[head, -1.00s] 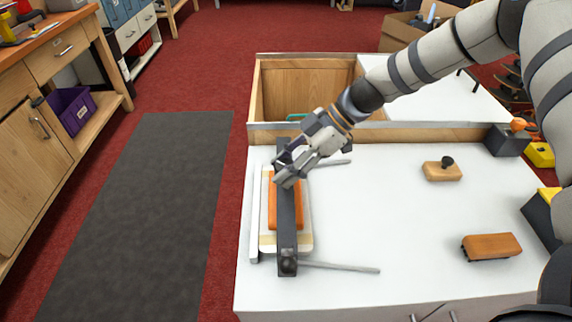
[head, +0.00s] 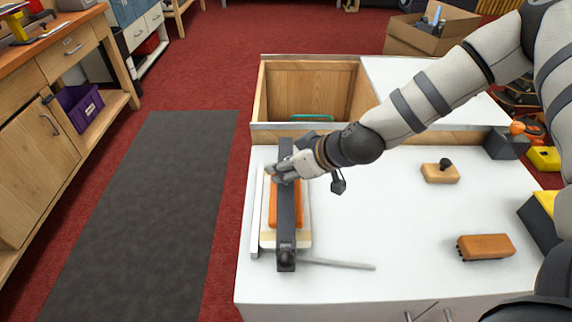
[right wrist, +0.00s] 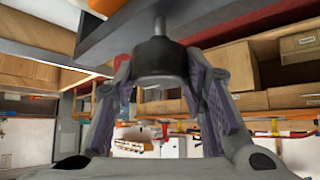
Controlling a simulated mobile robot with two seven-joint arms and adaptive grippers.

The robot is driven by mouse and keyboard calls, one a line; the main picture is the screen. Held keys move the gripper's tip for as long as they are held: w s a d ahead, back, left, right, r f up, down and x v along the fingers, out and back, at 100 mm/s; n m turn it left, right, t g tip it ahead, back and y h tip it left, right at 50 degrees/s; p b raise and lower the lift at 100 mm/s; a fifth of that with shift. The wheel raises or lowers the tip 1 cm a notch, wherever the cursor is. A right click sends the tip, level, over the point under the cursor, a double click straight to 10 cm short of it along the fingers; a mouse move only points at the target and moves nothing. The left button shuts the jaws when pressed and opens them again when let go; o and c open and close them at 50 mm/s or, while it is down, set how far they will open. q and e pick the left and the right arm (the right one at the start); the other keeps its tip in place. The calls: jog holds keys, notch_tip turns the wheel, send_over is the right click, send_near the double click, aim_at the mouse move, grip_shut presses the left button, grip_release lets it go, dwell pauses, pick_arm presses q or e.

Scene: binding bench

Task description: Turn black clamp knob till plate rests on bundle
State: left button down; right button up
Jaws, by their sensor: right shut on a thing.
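A dark grey clamp bar (head: 287,222) runs lengthwise over an orange slab (head: 272,208) and a cream block (head: 300,238) near the left edge of the white bench top. My right gripper (head: 276,172) is at the bar's far half in the head view. In the right wrist view, the black clamp knob (right wrist: 160,62) sits between my right gripper's two fingers (right wrist: 165,85), which are shut on it. A metal stem joins the knob to the dark bar. The hand hides this knob in the head view. Whether the plate touches the bundle cannot be told. My left gripper is out of view.
A thin grey rod (head: 338,264) sticks out right from the bar's near end. A wooden block with a black knob (head: 440,172) and a brown block (head: 485,246) lie on the right. An open wooden bin (head: 310,88) adjoins the bench's far side. The bench's middle is clear.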

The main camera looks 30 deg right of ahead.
jog(key=m+h, duration=0.1)
jog(key=m, duration=0.1)
jog(key=m+t+h, duration=0.1)
jog(key=m+h, duration=0.1)
jog(key=shift+w+a+r+h, duration=0.2)
jog(key=shift+r+h, duration=0.1)
jog(key=shift+r, duration=0.1)
jog(key=m+h, duration=0.2)
jog(key=m, duration=0.2)
jog(key=shift+w+d+h, duration=0.1)
jog(key=shift+h, duration=0.3)
jog(key=m+g+h, duration=0.1)
jog(key=m+h, duration=0.1)
jog(key=m, duration=0.1)
jog(key=shift+m+g+h, duration=0.3)
jog(key=shift+m+g, duration=0.1)
jog(key=shift+d+m+g+h, duration=0.1)
jog(key=shift+m+g+h, duration=0.65)
jog(key=shift+m, duration=0.55)
jog(key=shift+m+g+h+b, duration=0.3)
jog(key=shift+m+g+h, duration=0.05)
jog(key=shift+m, duration=0.35)
jog(key=o, duration=1.1)
jog(key=shift+o, duration=0.2)
jog(key=shift+s+f, duration=0.15)
jog(key=shift+s, duration=0.05)
